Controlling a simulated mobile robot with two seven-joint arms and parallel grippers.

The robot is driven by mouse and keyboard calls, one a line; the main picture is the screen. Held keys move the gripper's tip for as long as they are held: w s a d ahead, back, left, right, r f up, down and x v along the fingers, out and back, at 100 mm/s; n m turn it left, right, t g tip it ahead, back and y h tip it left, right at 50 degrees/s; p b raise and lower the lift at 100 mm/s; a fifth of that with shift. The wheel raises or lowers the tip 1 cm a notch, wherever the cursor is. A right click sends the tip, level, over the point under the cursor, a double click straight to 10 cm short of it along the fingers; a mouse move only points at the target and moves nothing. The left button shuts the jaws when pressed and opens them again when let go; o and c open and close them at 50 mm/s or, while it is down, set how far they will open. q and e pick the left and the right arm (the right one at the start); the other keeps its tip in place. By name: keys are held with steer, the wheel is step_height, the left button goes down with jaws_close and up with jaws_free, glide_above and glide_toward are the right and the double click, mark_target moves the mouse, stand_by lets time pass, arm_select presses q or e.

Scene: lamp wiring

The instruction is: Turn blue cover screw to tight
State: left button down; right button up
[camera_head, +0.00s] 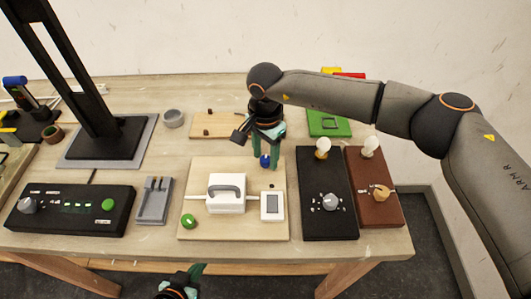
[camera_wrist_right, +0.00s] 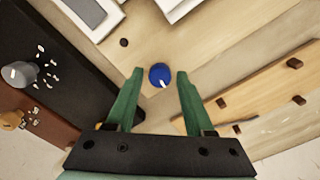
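The blue cover screw (camera_wrist_right: 160,76) is a round blue knob with a white mark on its top. In the right wrist view it sits between the two green fingers of my right gripper (camera_wrist_right: 158,85), with a gap on each side. In the head view the blue screw (camera_head: 265,161) shows just below the fingers of my right gripper (camera_head: 264,158), at the back right of the light wooden board (camera_head: 210,234). My right gripper points down and is open.
On the board are a white box with a grey handle (camera_head: 226,192), a white switch (camera_head: 272,205) and a green button (camera_head: 188,220). A black panel (camera_head: 313,225) and a brown panel (camera_head: 385,213), each with a bulb, stand to the right. A grey holder (camera_head: 154,201) is left.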

jaws_close()
